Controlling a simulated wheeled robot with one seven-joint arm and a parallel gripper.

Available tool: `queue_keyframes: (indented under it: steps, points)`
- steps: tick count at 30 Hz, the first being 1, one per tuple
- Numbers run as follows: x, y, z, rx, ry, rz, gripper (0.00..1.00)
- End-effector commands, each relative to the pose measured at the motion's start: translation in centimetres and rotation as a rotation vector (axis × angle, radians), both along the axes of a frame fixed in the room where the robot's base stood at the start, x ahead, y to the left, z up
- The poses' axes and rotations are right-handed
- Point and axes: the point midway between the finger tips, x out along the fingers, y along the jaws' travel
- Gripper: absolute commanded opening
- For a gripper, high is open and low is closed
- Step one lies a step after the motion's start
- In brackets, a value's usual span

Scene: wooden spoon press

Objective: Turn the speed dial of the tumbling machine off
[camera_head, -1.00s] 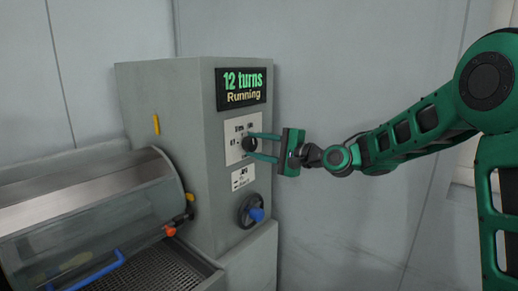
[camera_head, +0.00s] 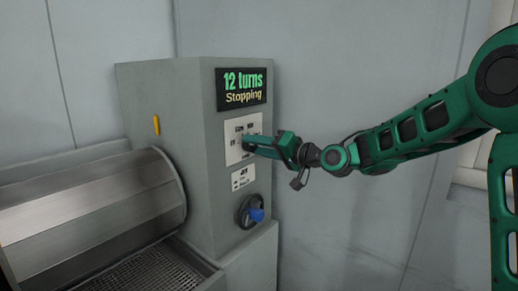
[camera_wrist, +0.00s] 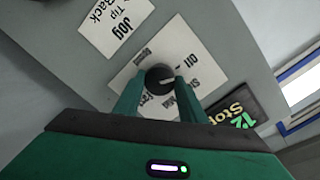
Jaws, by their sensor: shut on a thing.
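The tumbling machine (camera_head: 185,105) is a grey cabinet with a metal drum (camera_head: 95,205) on its left. Its display (camera_head: 243,88) reads "12 turns" and "Stopping". In the wrist view, the black round speed dial (camera_wrist: 159,79) sits on a white label plate (camera_wrist: 150,62) marked "Off" among other words. A white mark on the dial points toward the "Off" side. My gripper (camera_wrist: 155,92) has its two green fingers on either side of the dial, shut on it. In the head view my gripper (camera_head: 262,146) reaches the plate from the right and mostly hides the dial.
Below the plate are a smaller label (camera_head: 243,178), which reads "Jog" and "Tip Back" in the wrist view, and a dark wheel with a blue knob (camera_head: 256,214). A perforated tray (camera_head: 155,275) lies below the drum.

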Motion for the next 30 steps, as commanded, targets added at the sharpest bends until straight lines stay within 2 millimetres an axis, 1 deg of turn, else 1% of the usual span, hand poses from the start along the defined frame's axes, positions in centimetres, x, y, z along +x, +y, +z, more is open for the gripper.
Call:
queue_keyframes:
  steps: [1,12,27,28,30]
  points:
    - [-0.18,0.29,-0.33,-0.020,-0.016,0.005,0.14]
    - [-0.23,0.34,-0.45,-0.105,-0.122,0.007,0.14]
    - [-0.25,0.34,-0.57,-0.116,-0.133,0.008,0.15]
    - [-0.25,0.34,-0.59,-0.117,-0.133,0.008,0.42]
    - [-0.21,0.30,-0.53,-0.116,-0.134,0.007,0.56]
